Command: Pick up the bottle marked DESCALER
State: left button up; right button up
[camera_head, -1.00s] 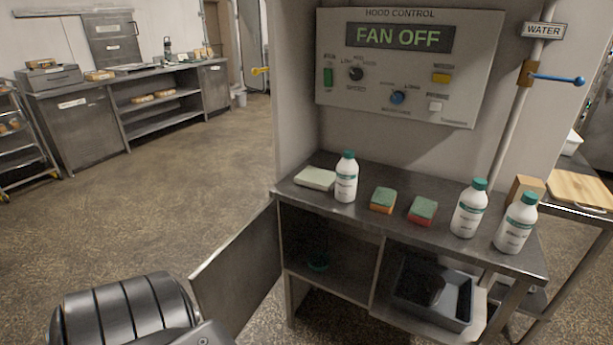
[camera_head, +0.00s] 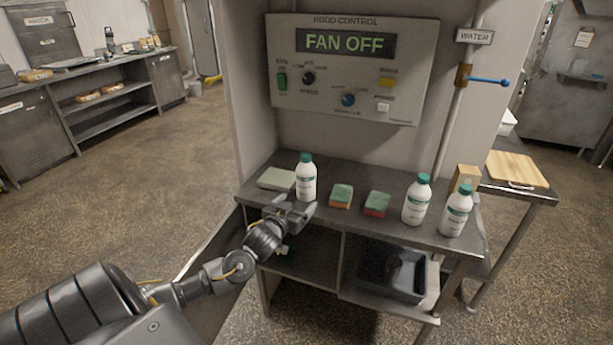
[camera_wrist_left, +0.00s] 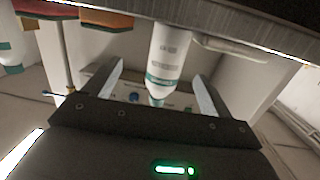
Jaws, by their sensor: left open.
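Three white bottles with green caps stand upright on the steel counter (camera_head: 400,228): a left one (camera_head: 306,182), a middle one (camera_head: 416,203) and a right one (camera_head: 456,214). I cannot read their labels, so I cannot tell which is DESCALER. My left gripper (camera_head: 297,205) is open at the counter's front edge, just in front of the left bottle. In the left wrist view the picture is upside down, and a bottle (camera_wrist_left: 166,55) shows between and beyond the open fingers (camera_wrist_left: 158,72). I see no contact. My right gripper is out of view.
A pale block (camera_head: 277,179) lies left of the left bottle. Two green-topped sponges (camera_head: 342,195) (camera_head: 377,203) lie between the left and middle bottles. A wooden block (camera_head: 466,178) stands behind the right bottle. A dark tray (camera_head: 393,275) sits on the shelf below.

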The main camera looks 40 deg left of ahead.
aim_at(302, 177)
pick_arm(q)
jog(key=shift+t, duration=0.7)
jog(key=r, duration=0.1)
jog(key=w+a+r, duration=0.1)
jog(key=a+r, duration=0.1)
jog(key=shift+w+r, duration=0.25)
jog(key=shift+r, duration=0.15)
jog(key=shift+w+r, duration=0.2)
jog(key=shift+w, duration=0.05)
jog(key=p+x, duration=0.1)
jog(key=x, duration=0.4)
jog(key=shift+w+a+f, duration=0.1)
jog(key=shift+w+a+r+p, duration=0.15)
jog(key=shift+w+r+p, duration=0.05)
jog(key=shift+w+p, duration=0.15)
jog(key=p+x, duration=0.1)
jog(key=x, duration=0.2)
jog(key=shift+w+a+f, duration=0.1)
jog(key=shift+w+f, duration=0.05)
jog(key=shift+w+a, duration=0.1)
jog(key=shift+w, duration=0.4)
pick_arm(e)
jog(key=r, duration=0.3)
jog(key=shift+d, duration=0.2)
pick_arm(q)
jog(key=shift+c, duration=0.3)
